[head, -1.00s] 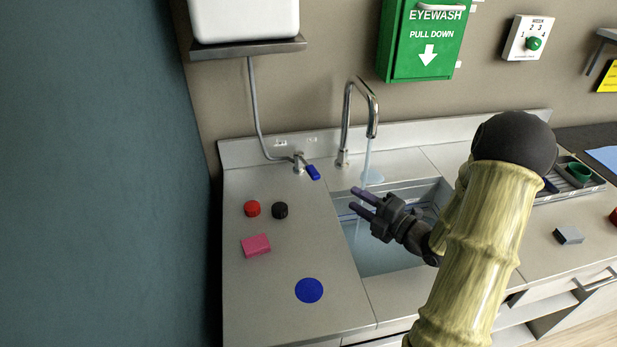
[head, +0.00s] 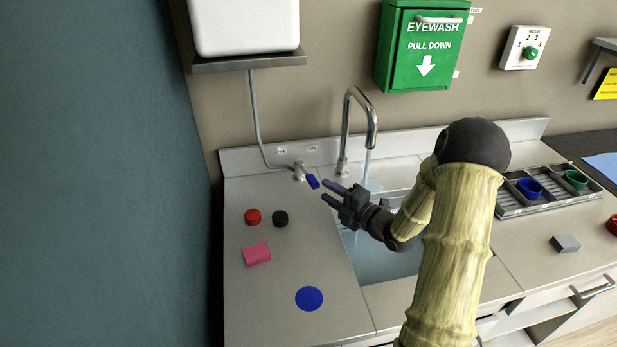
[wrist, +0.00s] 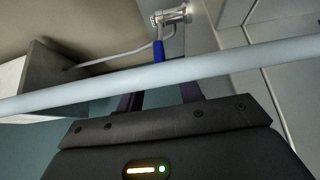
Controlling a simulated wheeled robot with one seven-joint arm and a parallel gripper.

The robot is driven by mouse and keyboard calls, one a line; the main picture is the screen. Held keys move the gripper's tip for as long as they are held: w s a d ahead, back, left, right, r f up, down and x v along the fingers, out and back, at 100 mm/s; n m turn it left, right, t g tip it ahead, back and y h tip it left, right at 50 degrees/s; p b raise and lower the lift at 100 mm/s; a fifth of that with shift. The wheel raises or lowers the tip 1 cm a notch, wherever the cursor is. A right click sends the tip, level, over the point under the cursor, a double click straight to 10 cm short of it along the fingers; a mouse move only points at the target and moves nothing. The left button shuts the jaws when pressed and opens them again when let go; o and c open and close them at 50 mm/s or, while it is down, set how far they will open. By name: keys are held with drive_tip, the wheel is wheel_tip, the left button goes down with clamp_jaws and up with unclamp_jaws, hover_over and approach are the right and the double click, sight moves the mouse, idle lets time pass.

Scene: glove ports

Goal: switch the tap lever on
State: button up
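The tap lever (head: 313,181) is a short blue handle on a metal valve (head: 299,171) at the back of the counter. It points toward the lower right in the head view. The lever also shows in the wrist view (wrist: 158,50), ahead of and between the fingers. My gripper (head: 326,191) is open and empty, with its fingertips close to the lever and apparently not touching it. The curved spout (head: 371,115) stands behind my gripper, and a pale stream (head: 367,164) falls from it into the sink (head: 375,262).
A pale bar (wrist: 160,82) crosses the wrist view in front of the fingers. A red knob (head: 252,217), a black knob (head: 280,219), a pink block (head: 257,254) and a blue disc (head: 309,298) lie on the left counter. A tray (head: 545,203) with cups stands right.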

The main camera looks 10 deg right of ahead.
sight(308, 177)
drive_tip(key=p+x, duration=0.1)
drive_tip(key=x, duration=0.7)
drive_tip(key=shift+w, duration=0.15)
clamp_jaws()
